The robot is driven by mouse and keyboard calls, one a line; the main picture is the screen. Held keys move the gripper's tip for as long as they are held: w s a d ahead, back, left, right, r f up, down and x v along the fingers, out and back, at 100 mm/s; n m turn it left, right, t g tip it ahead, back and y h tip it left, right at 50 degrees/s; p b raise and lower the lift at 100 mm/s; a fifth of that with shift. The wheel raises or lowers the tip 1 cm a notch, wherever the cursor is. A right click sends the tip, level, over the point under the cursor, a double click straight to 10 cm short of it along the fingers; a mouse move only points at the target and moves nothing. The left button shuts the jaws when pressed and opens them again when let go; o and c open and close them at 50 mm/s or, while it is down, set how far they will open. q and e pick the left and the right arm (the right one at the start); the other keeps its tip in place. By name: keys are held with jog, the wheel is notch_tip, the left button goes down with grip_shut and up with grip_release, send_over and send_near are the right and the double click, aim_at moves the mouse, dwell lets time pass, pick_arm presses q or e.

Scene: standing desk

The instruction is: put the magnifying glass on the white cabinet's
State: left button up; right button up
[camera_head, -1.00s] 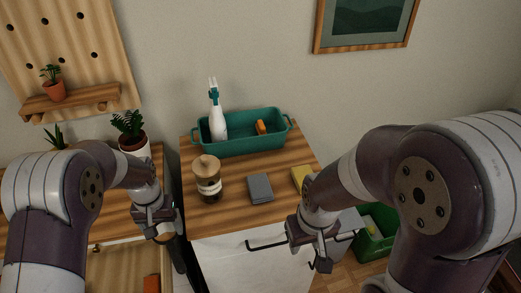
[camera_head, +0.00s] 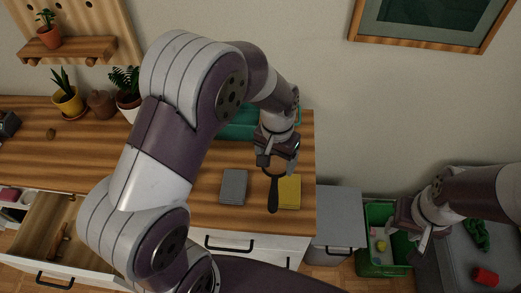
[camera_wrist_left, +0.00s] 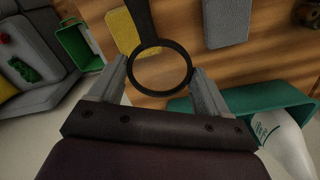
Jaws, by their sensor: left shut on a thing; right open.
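The black-rimmed magnifying glass (camera_head: 273,193) is in my left gripper (camera_head: 277,157), above or at the wooden top (camera_head: 305,160) of the white cabinet (camera_head: 262,243). In the left wrist view, both fingers of the left gripper (camera_wrist_left: 158,70) are against the lens ring (camera_wrist_left: 161,92). The handle points towards the front edge and overlaps the yellow cloth (camera_head: 290,192) in the head view. I cannot tell whether the glass touches the top. My right gripper (camera_head: 405,217) is open and empty at the right, near the green bin.
A grey cloth (camera_head: 234,186) lies left of the yellow one. A teal tray (camera_head: 238,122) stands behind, with a white bottle (camera_wrist_left: 283,140) in it. A grey box (camera_head: 338,212) and green bin (camera_head: 378,212) stand right. An open drawer (camera_head: 38,228) is at left.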

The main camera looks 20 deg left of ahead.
pick_arm(q)
jog(key=w+a+f, duration=0.1)
jog(key=w+a, duration=0.1)
jog(key=w+a+f, duration=0.2)
jog(key=w+a+f+p, duration=0.1)
jog(key=a+f, duration=0.1)
jog(key=shift+w+a+f, duration=0.1)
jog(key=shift+w+a, duration=0.2)
jog(key=shift+w, duration=0.1)
jog(key=shift+w+a+f, duration=0.15)
jog(key=shift+a+f, duration=0.05)
jog(key=shift+a, duration=0.15)
jog(key=shift+a+f, duration=0.1)
jog(key=shift+f, duration=0.15)
notch_tip(320, 180, down, 4)
jog(key=shift+w+r+p, duration=0.1)
jog(key=shift+r+p, duration=0.05)
jog(key=shift+p, duration=0.15)
jog(key=o, duration=1.1)
jog(key=shift+c, duration=0.2)
